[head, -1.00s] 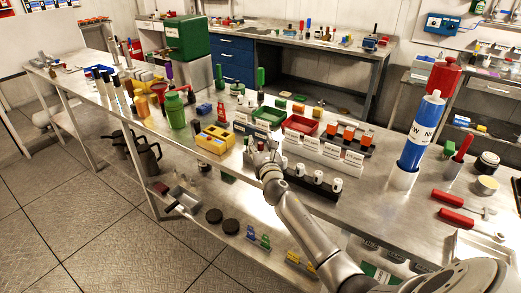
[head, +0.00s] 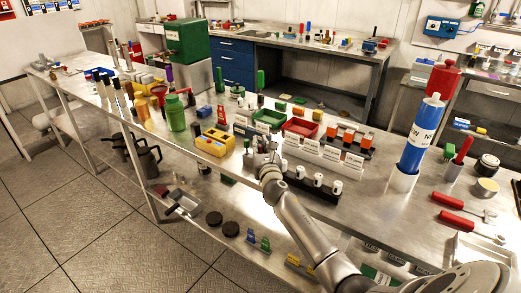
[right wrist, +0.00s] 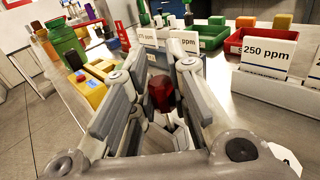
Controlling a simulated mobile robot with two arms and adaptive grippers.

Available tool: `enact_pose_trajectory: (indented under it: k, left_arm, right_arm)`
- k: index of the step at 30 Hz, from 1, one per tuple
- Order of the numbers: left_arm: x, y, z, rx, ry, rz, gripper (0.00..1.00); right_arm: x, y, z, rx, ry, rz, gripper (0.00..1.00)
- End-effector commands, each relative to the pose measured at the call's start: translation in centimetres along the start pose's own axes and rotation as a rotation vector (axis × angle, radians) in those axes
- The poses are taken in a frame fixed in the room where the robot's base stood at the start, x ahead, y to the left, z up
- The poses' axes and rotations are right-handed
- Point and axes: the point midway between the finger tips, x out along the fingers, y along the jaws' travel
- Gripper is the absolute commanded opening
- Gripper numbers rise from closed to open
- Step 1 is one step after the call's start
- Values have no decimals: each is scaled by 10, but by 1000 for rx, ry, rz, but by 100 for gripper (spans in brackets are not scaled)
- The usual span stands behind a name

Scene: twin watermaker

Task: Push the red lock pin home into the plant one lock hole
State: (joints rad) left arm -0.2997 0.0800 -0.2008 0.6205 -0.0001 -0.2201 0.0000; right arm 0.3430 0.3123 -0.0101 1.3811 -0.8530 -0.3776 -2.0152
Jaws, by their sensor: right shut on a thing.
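My right gripper (head: 262,158) is at the front edge of the long steel bench, just right of the yellow block in the head view. In the right wrist view, a red pin (right wrist: 162,92) with a rounded top sits between the fingers of my right gripper (right wrist: 157,88), which is shut on it. The pin's lower end is hidden between the fingers. I cannot make out the plant one lock hole in either view, nor tell whether the pin is in a hole. My left gripper is not in view.
The yellow block (head: 215,142) and a green bottle (head: 176,113) stand left of my right gripper. White labelled card holders (head: 325,152) stand close on its right. Green (head: 268,120) and red (head: 300,127) trays lie behind. A tall blue cylinder (head: 418,140) stands farther right.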

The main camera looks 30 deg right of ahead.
Motion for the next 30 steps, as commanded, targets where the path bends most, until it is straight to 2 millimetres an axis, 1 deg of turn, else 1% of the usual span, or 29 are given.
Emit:
enact_pose_trajectory:
  k: [5, 8, 12, 17, 23, 24, 25, 26, 30]
  left_arm:
    - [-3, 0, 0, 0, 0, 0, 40]
    - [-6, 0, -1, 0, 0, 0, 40]
    - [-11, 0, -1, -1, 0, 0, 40]
    - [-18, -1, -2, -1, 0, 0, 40]
    - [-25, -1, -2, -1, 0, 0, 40]
    - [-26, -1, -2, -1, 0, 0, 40]
    - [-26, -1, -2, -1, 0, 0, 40]
    - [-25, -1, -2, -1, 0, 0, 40]
    - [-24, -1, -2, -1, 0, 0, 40]
  right_arm:
    - [0, 0, 8, -1, -2, 1, 0]
    - [0, 0, 18, -3, -4, 1, 0]
    - [0, 0, 37, -4, -5, 2, 0]
    - [-17, -4, 54, -3, -3, 2, 0]
    - [-42, -12, 85, -4, -4, 2, 0]
    - [-48, -13, 92, -5, -4, 3, 0]
    - [-53, -14, 96, -5, -2, 4, 0]
    - [-59, -16, 95, -5, -1, 2, 0]
    - [-84, -22, 106, -4, -1, 2, 0]
